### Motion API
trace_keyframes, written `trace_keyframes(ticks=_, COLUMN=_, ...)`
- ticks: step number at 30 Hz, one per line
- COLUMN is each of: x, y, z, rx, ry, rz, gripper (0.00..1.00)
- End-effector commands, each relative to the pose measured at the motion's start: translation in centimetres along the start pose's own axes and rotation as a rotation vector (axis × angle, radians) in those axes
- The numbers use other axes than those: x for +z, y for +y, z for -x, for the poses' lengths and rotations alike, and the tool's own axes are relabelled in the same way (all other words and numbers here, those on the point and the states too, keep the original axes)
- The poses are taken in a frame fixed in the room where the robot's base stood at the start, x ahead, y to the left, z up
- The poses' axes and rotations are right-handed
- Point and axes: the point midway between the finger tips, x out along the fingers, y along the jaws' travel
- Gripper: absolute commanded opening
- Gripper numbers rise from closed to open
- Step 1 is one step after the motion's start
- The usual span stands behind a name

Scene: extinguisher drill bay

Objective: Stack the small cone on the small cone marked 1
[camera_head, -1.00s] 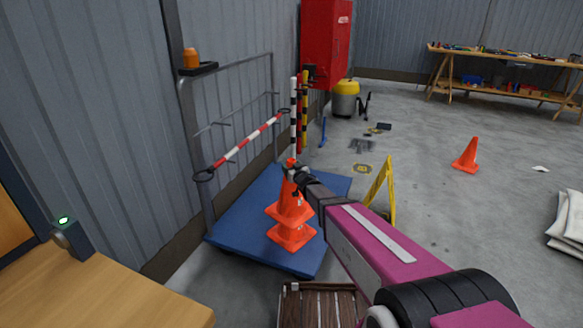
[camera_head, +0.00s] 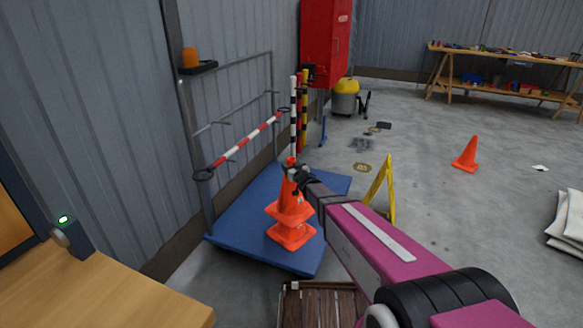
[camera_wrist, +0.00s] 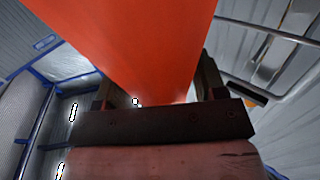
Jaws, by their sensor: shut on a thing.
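My gripper (camera_head: 297,174) is shut on the upper part of an orange small cone (camera_head: 291,201). This cone is upright over a second orange cone (camera_head: 291,236), with the lower cone's base on the blue platform. The two square bases show one above the other with a small gap, so the held cone is around the lower one's upper part. Whether it is fully seated I cannot tell. The lower cone's top and any mark 1 are hidden. In the wrist view the held orange cone (camera_wrist: 135,40) fills the space between the fingers.
The blue platform (camera_head: 240,225) has a rail behind it with a red-and-white bar (camera_head: 245,144). A wooden crate (camera_head: 320,300) is in front. Another orange cone (camera_head: 466,154) stands on open floor at right.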

Motion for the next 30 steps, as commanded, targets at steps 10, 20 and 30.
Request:
trace_keyframes(ticks=10, x=1.0, y=0.0, z=0.0, rx=0.0, ry=0.001, rz=-0.001, gripper=0.08)
trace_keyframes(ticks=20, x=2.4, y=0.0, z=0.0, rx=-0.001, ry=0.002, rz=0.0, gripper=0.08)
trace_keyframes(ticks=30, x=3.8, y=0.0, z=0.0, rx=0.0, ry=0.001, rz=0.0, gripper=0.08)
